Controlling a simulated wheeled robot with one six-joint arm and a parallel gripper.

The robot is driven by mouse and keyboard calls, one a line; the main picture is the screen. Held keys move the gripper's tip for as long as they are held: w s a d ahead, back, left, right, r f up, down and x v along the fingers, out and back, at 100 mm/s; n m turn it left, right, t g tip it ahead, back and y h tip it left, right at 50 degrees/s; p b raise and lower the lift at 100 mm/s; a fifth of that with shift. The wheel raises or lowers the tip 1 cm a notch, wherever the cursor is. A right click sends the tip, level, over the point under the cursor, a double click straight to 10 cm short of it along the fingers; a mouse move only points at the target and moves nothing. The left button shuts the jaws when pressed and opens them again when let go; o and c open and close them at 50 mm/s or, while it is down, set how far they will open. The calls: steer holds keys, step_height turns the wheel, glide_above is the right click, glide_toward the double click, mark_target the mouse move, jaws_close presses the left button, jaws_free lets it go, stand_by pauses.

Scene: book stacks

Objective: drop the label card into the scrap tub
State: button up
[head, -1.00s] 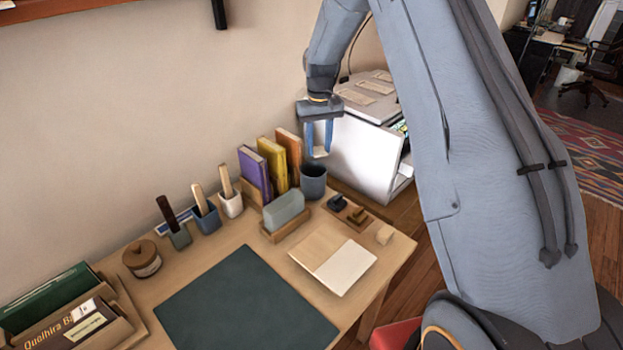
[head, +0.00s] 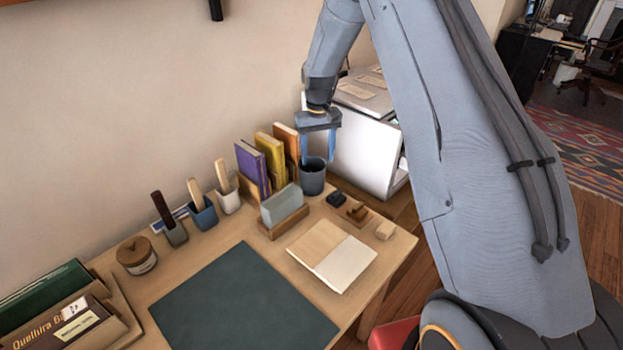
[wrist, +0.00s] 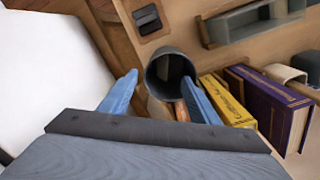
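The scrap tub (head: 313,180) is a dark grey round cup at the back right of the desk, upright. My gripper (head: 319,158) is just above its mouth, pointing down, with blue fingers spread apart and nothing visible between them. In the wrist view the tub (wrist: 159,104) opens between my gripper's fingers (wrist: 160,77), with the right finger overlapping its rim. The inside of the tub is dark with a paler patch; I cannot tell whether that is the label card. The card is not clearly visible elsewhere.
Upright purple (head: 250,168), yellow and orange books stand left of the tub. A white box-like machine (head: 355,150) is behind it. A card holder (head: 283,208), an open notebook (head: 332,254) and a dark mat (head: 245,305) lie nearer.

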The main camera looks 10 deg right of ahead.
step_height(320, 180, up, 8)
steer(key=b, duration=0.2)
stand_by(0.5)
steer(key=shift+s, duration=0.15)
steer(key=s+t, duration=0.1)
steer(key=s, duration=3.1)
steer(key=shift+s+r+m, duration=0.35)
steer(key=shift+r+m, duration=0.05)
